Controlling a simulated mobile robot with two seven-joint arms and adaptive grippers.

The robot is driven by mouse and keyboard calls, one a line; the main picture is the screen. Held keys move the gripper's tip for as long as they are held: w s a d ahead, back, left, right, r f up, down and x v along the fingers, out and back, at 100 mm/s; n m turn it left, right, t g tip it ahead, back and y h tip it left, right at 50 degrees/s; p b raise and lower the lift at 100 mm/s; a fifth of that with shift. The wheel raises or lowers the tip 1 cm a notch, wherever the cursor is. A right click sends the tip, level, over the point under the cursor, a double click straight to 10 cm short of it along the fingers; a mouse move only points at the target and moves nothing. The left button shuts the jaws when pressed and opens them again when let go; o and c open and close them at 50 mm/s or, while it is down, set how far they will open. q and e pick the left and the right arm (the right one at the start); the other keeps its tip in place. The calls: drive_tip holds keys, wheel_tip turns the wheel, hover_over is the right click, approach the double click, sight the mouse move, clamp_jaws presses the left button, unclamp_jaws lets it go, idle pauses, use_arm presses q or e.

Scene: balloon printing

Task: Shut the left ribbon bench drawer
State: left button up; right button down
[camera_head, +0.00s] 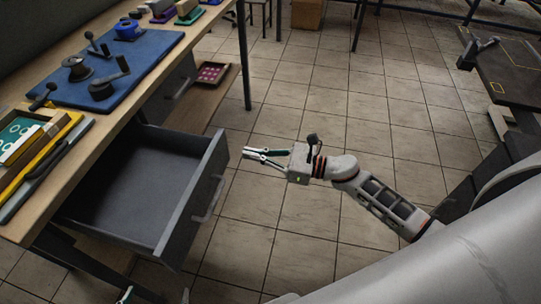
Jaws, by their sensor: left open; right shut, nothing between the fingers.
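The left ribbon bench drawer (187,206) is a grey, empty drawer pulled well out from under the wooden bench top (106,119). Its front panel carries a bar handle (209,199) and faces right. My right gripper (246,154) is shut and empty, in front of the drawer's far front corner and apart from the panel, with its fingers pointing left. My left gripper (125,295) shows only as a fingertip part at the bottom edge, below the drawer. It is open; most of it is out of the picture.
A second grey drawer (178,84) farther back is shut. A blue mat (137,55) with dark tools and a tray with yellow edging (52,148) lie on the bench. A low wooden shelf (197,107) stands underneath. Tiled floor (330,100) is clear right of the drawer.

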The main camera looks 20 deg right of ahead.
sight(226, 149)
drive_tip(key=x, duration=0.4)
drive_tip(key=shift+a, duration=0.1)
use_arm(q)
drive_tip(key=shift+w+r, duration=0.15)
drive_tip(key=shift+r, duration=0.1)
use_arm(e)
drive_tip(key=shift+w+a, duration=0.1)
drive_tip(key=shift+a, duration=0.05)
